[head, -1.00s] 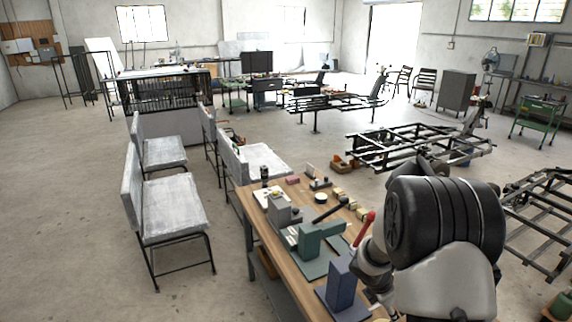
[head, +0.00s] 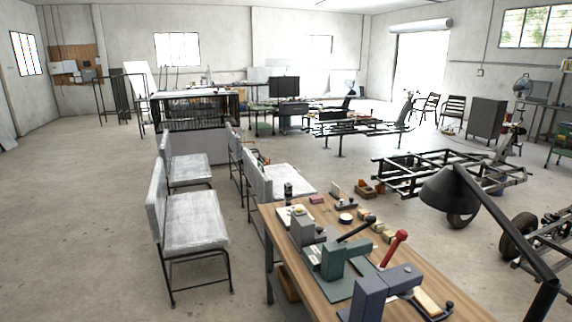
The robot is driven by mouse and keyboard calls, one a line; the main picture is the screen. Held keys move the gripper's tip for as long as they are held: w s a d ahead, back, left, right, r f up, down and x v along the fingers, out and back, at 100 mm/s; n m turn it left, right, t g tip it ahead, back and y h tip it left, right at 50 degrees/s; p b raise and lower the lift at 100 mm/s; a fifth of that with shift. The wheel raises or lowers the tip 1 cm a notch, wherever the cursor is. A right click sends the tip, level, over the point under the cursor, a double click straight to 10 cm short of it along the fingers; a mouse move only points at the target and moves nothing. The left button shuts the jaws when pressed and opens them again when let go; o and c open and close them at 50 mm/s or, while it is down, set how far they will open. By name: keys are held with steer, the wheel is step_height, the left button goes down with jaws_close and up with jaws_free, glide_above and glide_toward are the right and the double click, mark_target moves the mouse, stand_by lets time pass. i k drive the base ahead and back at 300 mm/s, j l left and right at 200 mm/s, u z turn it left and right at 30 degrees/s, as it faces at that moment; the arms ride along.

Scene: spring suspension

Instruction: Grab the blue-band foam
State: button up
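I cannot pick out a blue band on any foam in the head view. Small yellowish blocks (head: 388,237) lie along the far right edge of the wooden workbench (head: 318,284), too small to tell whether they are foam. A pale block (head: 428,301) sits on a dark holder near the front of the bench. A small pink block (head: 316,199) lies at the bench's far end. My gripper is out of view.
A green press (head: 345,258), a blue press (head: 377,293) and a red-handled lever (head: 395,247) stand on the bench. A black lamp (head: 450,190) rises on the right. Grey seats (head: 195,218) stand left of the bench. The floor at far left is clear.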

mark_target(378, 226)
steer(key=i+j, duration=0.25)
steer(key=i, duration=0.25)
steer(key=i+j, duration=0.25)
steer(key=i, duration=0.25)
steer(key=i+j, duration=0.25)
steer(key=i, duration=0.3)
steer(key=i+j, duration=0.25)
steer(key=i, duration=0.25)
steer(key=i+j, duration=0.25)
steer(key=i, duration=0.25)
steer(key=i+z, duration=0.1)
steer(key=z, duration=0.3)
steer(key=i+j+z, duration=0.1)
steer(key=z, duration=0.3)
steer(key=i+j+z, duration=0.1)
steer(key=z, duration=0.25)
steer(key=j+z, duration=0.2)
steer(key=z, duration=0.2)
